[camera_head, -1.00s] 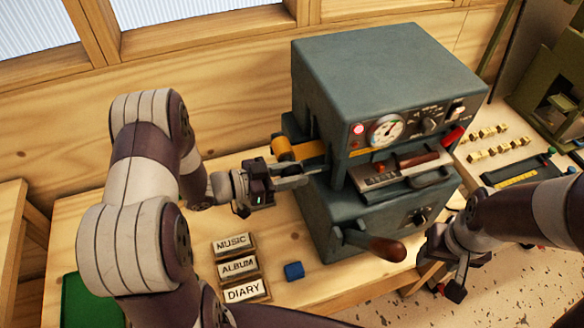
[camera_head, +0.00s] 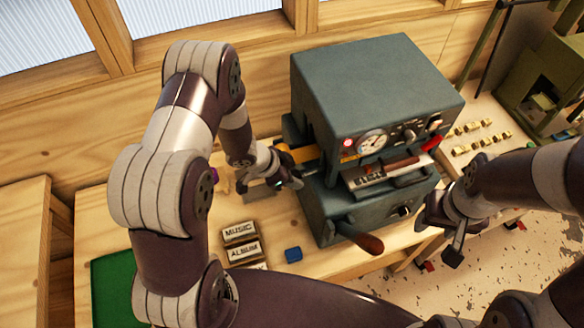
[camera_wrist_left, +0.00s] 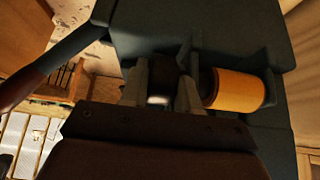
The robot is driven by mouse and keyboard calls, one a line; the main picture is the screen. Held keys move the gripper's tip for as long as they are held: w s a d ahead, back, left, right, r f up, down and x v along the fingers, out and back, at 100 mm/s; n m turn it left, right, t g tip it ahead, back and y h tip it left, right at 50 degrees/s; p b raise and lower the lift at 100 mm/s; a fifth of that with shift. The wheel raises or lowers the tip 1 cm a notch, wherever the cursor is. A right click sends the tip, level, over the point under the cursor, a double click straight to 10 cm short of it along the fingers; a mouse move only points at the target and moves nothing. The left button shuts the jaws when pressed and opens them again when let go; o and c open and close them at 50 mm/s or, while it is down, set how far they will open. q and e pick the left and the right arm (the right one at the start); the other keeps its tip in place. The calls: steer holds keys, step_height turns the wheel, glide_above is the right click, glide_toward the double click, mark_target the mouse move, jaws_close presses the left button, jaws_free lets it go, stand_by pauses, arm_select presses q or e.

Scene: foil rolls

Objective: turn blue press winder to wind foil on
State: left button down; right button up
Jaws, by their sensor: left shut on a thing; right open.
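The blue-grey press (camera_head: 375,85) stands on the wooden bench. It also fills the top of the left wrist view (camera_wrist_left: 230,25). An orange foil roll (camera_head: 300,153) sits at its left side. In the left wrist view the roll (camera_wrist_left: 238,90) is just right of my fingers, beside them. My left gripper (camera_head: 288,178) is at the press's left side, below the roll. Its fingers (camera_wrist_left: 162,92) are shut on a small pale part, apparently the winder, mostly hidden between them. My right gripper (camera_head: 440,228) is open and empty, right of the press's front.
A lever with a brown handle (camera_head: 368,242) sticks out of the press's front. Label blocks (camera_head: 240,232) and a small blue piece (camera_head: 293,255) lie on the bench in front. A green mat (camera_head: 112,280) is at left. Several brass pieces (camera_head: 470,128) lie at right.

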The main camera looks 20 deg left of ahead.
arm_select(q)
steer(key=shift+g+y+p, duration=0.4)
steer(key=shift+y+p, duration=0.15)
steer(key=shift+y, duration=0.05)
steer(key=shift+f, duration=0.1)
steer(key=c, duration=0.9)
jaws_free()
steer(key=shift+d, duration=0.1)
steer(key=v, duration=1.2)
steer(key=shift+r, duration=0.4)
